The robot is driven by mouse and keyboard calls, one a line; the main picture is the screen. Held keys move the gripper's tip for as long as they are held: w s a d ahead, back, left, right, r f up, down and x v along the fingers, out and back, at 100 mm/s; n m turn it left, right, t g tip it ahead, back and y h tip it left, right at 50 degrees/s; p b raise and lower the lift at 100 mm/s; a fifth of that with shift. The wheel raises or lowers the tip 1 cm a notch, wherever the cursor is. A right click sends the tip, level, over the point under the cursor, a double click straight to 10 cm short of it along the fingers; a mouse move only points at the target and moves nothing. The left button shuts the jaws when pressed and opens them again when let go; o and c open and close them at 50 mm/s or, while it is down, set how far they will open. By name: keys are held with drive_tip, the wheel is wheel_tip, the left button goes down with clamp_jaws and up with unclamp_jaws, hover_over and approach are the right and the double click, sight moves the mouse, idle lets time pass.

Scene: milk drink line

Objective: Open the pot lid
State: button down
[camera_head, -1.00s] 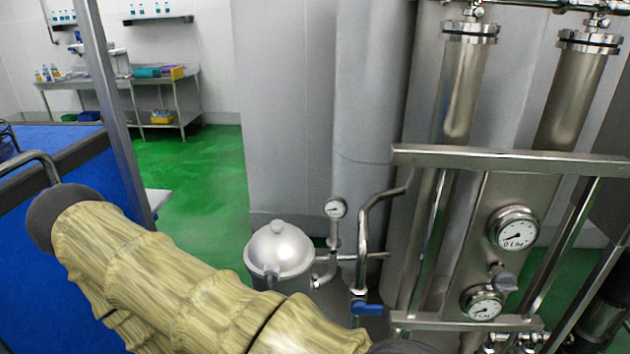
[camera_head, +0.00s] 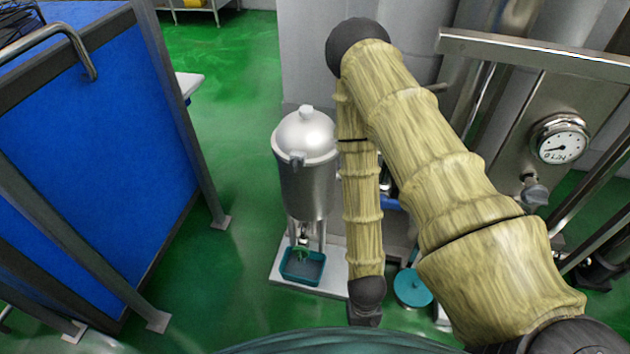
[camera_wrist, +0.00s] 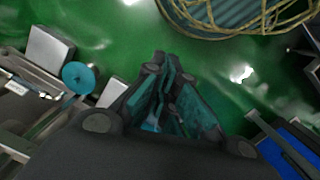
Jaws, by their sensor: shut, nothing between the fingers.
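The steel pot (camera_head: 305,190) stands on legs over a low white base in the middle of the head view. Its domed lid (camera_head: 303,135) is seated on the rim, with a knob on top and a small fitting at the front edge. My arm hangs just to the right of the pot and covers what lies behind it. My gripper (camera_wrist: 160,62) shows in the wrist view, shut and empty, over green floor. The pot cannot be made out in the wrist view. In the head view the fingers cannot be made out.
A teal tray (camera_head: 302,268) sits under the pot. A round teal object (camera_head: 412,287) is low at the right and also shows in the wrist view (camera_wrist: 77,77). A blue panelled frame (camera_head: 90,160) stands left; a gauge panel (camera_head: 559,140) stands right. Green floor is open between frame and pot.

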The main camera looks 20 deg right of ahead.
drive_tip(key=w+a+f+m+y+b, duration=0.35)
drive_tip(key=w+m+y+b, duration=0.2)
drive_tip(key=w+m, duration=0.2)
drive_tip(key=w+a+f+m+y+b, duration=0.35)
drive_tip(key=w+m+y+b, duration=0.2)
drive_tip(key=w, duration=0.35)
drive_tip(key=w+d+r+m+t+y+b, duration=0.1)
drive_tip(key=w+d+r+m+t+y, duration=0.15)
drive_tip(key=w, duration=0.45)
drive_tip(key=w+d+r+m+t+y+b, duration=0.1)
drive_tip(key=w+r+m+t+y+b, duration=0.15)
drive_tip(key=w, duration=0.45)
drive_tip(key=w+d+r+m+t+y+b, duration=0.15)
drive_tip(key=w+d+r+m+t, duration=0.25)
drive_tip(key=w+d+r+t, duration=0.6)
drive_tip(key=shift+g, duration=0.8)
drive_tip(key=shift+w+a+r+p, duration=0.3)
drive_tip(key=shift+w+a+r, duration=0.45)
drive_tip(key=shift+w+a, duration=0.35)
drive_tip(key=shift+w+a+r+p, duration=0.25)
drive_tip(key=shift+w+a+r, duration=0.45)
drive_tip(key=shift+w+a, duration=0.35)
drive_tip(key=shift+w+a+r+p, duration=0.3)
drive_tip(key=shift+w+a+r, duration=0.45)
drive_tip(key=shift+w+a, duration=0.35)
drive_tip(key=shift+s, duration=0.1)
